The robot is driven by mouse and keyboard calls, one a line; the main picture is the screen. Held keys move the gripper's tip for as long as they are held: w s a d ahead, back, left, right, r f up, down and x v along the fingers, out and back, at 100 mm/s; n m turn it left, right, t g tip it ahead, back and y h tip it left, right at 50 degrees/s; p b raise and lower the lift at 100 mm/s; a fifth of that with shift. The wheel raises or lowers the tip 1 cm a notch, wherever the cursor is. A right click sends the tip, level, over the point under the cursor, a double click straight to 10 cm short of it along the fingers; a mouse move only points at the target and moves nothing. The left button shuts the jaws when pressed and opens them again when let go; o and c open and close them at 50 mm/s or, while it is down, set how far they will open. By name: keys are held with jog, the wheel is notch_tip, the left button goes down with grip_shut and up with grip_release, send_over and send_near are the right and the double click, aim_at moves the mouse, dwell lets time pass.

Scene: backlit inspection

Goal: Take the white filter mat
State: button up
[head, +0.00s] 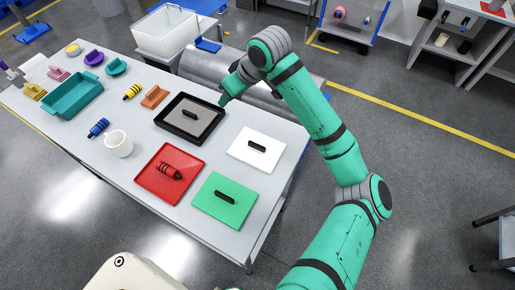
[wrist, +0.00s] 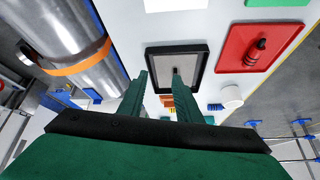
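The white filter mat (head: 254,158) is a flat white square with a black handle on top. It lies on the light table near its right edge in the head view, and part of it shows at the top edge of the wrist view (wrist: 172,5). My gripper (head: 222,101) is above the table's far edge, up and left of the white mat and apart from it. In the wrist view my gripper (wrist: 160,72) has its two green fingers spread with nothing between them.
A grey mat with a handle lies in a black tray (head: 165,122) close to my gripper. A white mug (head: 119,145), a teal bin (head: 62,107) and several small parts stand further left.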

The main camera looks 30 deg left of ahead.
jog(key=s+d+f+n+h, duration=0.25)
jog(key=d+h, duration=0.35)
jog(key=d, duration=0.3)
send_over(257, 144)
jog(key=f, duration=0.2)
jog(key=a+f, duration=0.1)
jog(key=shift+s+f+g, duration=0.3)
jog(key=shift+s+f, duration=0.1)
jog(key=shift+f, duration=0.5)
jog(key=shift+w+d+f, duration=0.1)
jog(key=shift+d+f, duration=0.1)
jog(key=shift+f, duration=0.7)
jog(key=shift+w+d+f, duration=0.1)
jog(key=shift+d+f, duration=0.05)
jog(key=shift+f, duration=0.75)
jog(key=shift+w+d+f, duration=0.1)
jog(key=shift+d+f, duration=0.1)
jog(key=shift+f, duration=0.7)
grip_shut()
